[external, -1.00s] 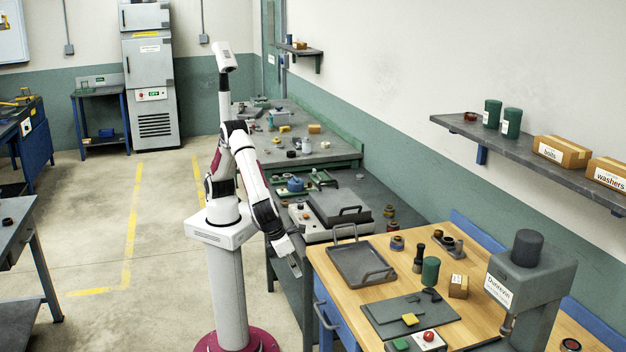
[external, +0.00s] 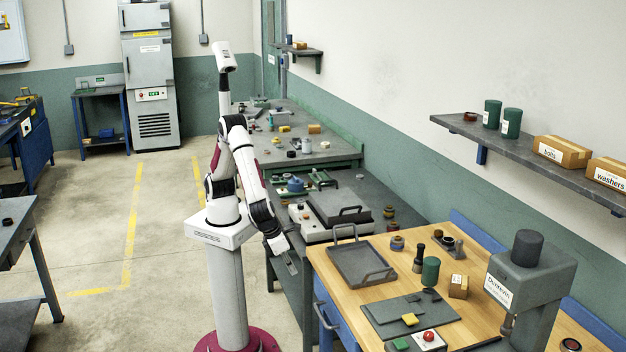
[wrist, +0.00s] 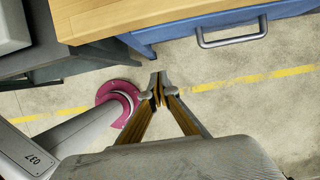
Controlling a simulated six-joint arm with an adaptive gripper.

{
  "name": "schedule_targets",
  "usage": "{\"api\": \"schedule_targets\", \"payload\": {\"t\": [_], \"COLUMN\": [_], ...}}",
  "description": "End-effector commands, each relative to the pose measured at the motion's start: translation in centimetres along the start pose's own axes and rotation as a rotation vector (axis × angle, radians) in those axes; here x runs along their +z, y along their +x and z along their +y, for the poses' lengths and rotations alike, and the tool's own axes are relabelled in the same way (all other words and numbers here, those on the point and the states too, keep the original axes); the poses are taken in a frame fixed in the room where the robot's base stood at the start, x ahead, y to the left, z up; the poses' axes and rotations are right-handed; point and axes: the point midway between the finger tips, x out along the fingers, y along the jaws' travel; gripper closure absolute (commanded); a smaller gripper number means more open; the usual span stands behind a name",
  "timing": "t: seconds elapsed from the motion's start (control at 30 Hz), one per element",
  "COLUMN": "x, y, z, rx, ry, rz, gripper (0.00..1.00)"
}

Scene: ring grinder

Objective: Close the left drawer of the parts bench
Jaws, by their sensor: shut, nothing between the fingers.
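The wooden-topped bench (external: 385,245) has a blue drawer front (external: 332,316) with a grey bar handle (external: 322,316) on its aisle side. In the wrist view, the blue drawer front (wrist: 165,32) and its handle (wrist: 232,37) lie at the top, along the edge of the wooden top. How far the drawer stands out is hard to tell. My gripper (external: 292,266) points down beside the bench's far left corner. In the wrist view my gripper (wrist: 157,82) is shut and empty, over the floor, apart from the drawer and its handle.
A grey tray (external: 362,264) with raised handles sits on the wooden top near my gripper. A darker grey bench (external: 345,185) adjoins it behind. The floor (wrist: 235,110) beside the drawer is clear. My base shows at the left of the wrist view.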

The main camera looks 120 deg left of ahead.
Motion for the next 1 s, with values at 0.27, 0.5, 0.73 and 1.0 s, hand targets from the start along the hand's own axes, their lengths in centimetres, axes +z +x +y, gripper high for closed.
{"api": "schedule_targets", "payload": {"t": [0.27, 0.5, 0.73, 1.0], "x": [0.0, 0.0, 0.0, 1.8], "y": [2.5, 5.5, 8.3, 10.3], "z": [0.1, 0.1, 0.1, 0.0], "rx": [0.003, 0.003, 0.004, 0.001], "ry": [0.001, 0.001, -0.001, -0.003], "rz": [0.001, 0.000, 0.001, 0.000], "gripper": [1.00, 1.00, 1.00, 1.00]}}
